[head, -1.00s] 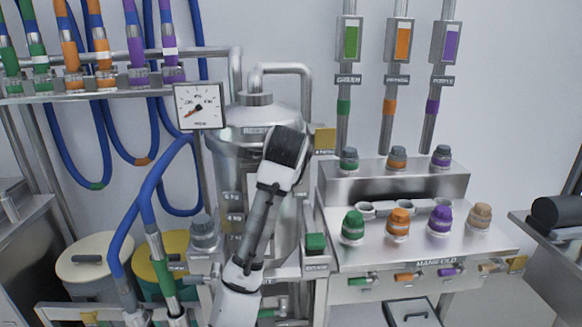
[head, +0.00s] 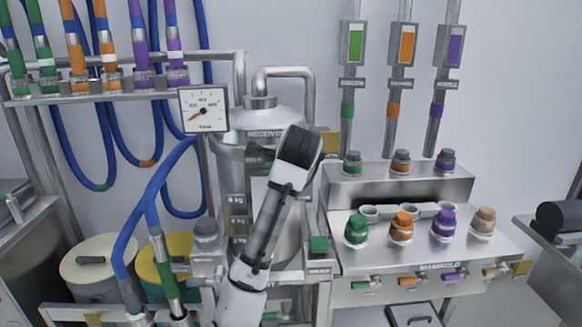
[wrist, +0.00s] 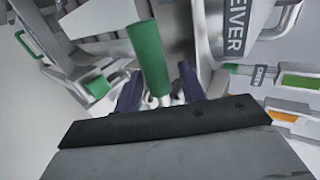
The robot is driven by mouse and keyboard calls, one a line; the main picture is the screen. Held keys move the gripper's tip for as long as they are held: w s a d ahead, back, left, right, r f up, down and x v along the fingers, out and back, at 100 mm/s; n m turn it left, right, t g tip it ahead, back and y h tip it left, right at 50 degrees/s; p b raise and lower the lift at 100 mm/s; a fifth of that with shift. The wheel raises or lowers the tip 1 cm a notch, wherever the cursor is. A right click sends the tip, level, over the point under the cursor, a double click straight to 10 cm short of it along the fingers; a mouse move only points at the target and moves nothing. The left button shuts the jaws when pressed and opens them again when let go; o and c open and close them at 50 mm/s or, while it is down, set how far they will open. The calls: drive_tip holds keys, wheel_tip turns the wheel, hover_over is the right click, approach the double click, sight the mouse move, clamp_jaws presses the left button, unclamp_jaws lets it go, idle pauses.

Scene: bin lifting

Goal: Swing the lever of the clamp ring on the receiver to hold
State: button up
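The steel receiver (head: 272,118) stands at the centre of the head view, partly hidden by my arm. Its lettered side also shows in the wrist view (wrist: 234,28). My gripper (wrist: 160,88) shows two dark fingers, apart, in the wrist view. A green cylindrical grip (wrist: 149,58), which looks like the clamp ring's lever, stands between and beyond the fingers, nearer the left one. A gap shows to the right finger; contact at the left cannot be told. In the head view, my arm hides the fingers and most of the clamp ring.
A gauge (head: 204,109) stands left of the receiver's top. Blue hoses (head: 150,205) hang at the left. The manifold (head: 430,255) with coloured caps is at the right. In the wrist view, a green-marked metal bracket (wrist: 97,87) lies left of the fingers.

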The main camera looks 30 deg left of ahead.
drive_tip(key=b+v, duration=0.2)
drive_tip(key=v, duration=1.1)
drive_tip(key=shift+s+d+r, duration=0.15)
drive_tip(key=shift+s, duration=0.15)
